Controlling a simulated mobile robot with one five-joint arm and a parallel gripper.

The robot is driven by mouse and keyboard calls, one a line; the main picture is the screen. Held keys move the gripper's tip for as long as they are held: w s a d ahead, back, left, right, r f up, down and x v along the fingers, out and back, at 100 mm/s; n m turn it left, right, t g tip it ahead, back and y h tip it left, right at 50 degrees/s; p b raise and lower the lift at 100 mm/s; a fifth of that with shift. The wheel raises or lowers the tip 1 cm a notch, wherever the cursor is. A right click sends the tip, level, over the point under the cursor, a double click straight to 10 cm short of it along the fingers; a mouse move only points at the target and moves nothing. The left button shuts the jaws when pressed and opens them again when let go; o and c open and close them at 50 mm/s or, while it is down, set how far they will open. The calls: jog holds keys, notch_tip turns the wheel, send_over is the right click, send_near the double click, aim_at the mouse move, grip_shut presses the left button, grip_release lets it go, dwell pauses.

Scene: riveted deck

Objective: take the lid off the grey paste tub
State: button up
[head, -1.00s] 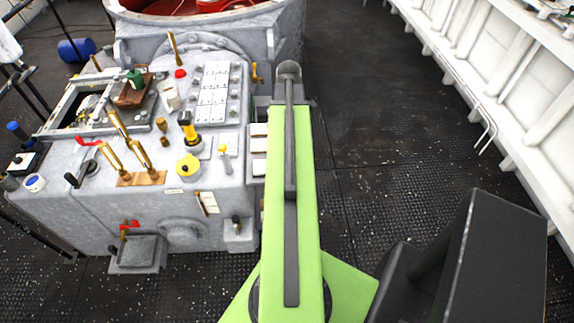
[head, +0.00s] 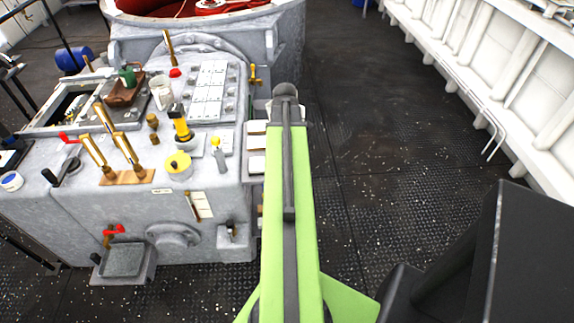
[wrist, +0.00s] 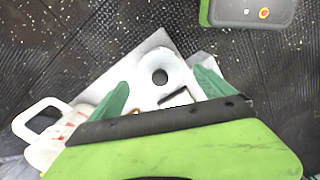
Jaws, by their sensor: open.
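A small pale tub with a yellow top and a dark spot in its middle (head: 178,166) stands near the front edge of the grey machine (head: 140,215). A whitish cup-like tub (head: 162,93) stands farther back on it. I cannot tell whether either is the grey paste tub. My gripper (wrist: 161,77) is open, with its two green fingers apart in the wrist view. A pale surface with a dark round spot shows between and beyond the fingers; I cannot tell if they touch it. In the head view my gripper is hidden behind my green arm.
A yellow-and-black upright item (head: 181,125), brass levers (head: 125,150) and a red-handled valve (head: 113,230) crowd the machine. A white wall (head: 480,80) runs along the right. The dark deck (head: 350,130) between is clear. A white handled item (wrist: 45,120) shows in the wrist view.

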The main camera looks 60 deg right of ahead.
notch_tip(320, 180, down, 2)
jog(key=shift+f+b, duration=0.25)
jog(key=shift+b, duration=0.35)
jog(key=shift+r, duration=0.15)
jog(key=c, duration=1.4)
jog(key=shift+r+p, duration=0.15)
jog(key=shift+p, duration=0.15)
